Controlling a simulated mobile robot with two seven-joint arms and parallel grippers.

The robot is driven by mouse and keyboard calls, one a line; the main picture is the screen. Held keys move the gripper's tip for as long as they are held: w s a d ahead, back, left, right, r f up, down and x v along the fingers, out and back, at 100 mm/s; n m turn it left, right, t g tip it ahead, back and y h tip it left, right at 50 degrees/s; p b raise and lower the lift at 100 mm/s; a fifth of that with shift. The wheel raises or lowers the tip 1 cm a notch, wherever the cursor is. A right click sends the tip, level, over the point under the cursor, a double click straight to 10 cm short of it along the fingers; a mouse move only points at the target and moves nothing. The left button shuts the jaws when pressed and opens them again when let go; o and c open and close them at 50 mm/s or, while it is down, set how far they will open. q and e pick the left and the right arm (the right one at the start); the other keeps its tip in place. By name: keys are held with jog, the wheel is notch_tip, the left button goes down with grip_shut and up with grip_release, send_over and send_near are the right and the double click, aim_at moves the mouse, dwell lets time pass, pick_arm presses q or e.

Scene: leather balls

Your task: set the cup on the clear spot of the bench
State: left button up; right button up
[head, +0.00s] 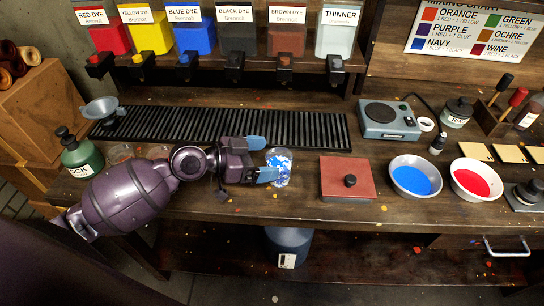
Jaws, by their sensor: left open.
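The cup (282,167) is clear with blue and white in it and appears to stand on the dark wooden bench (340,216), left of a red-lidded box. My left gripper (264,158) comes in from the left with its two blue-tipped fingers apart. Its fingertips are at the cup's left side, one near the rim and one overlapping the cup's lower part in the picture. I cannot tell whether they touch it. The arm hides part of the bench to the left. My right gripper is not in view.
The red-lidded box (347,177), a blue-filled bowl (415,179) and a red-filled bowl (476,180) stand to the right. A black slatted grate (230,125) lies behind. A green bottle (80,155) and a funnel (101,108) are at left. Bare bench shows along the front.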

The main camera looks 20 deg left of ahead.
pick_arm(q)
jog(key=b+v, duration=0.1)
jog(key=v, duration=0.8)
jog(key=shift+b, duration=0.3)
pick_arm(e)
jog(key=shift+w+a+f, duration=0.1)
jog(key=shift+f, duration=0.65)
pick_arm(q)
jog(key=shift+s+a+r, duration=0.1)
jog(key=shift+a, duration=0.05)
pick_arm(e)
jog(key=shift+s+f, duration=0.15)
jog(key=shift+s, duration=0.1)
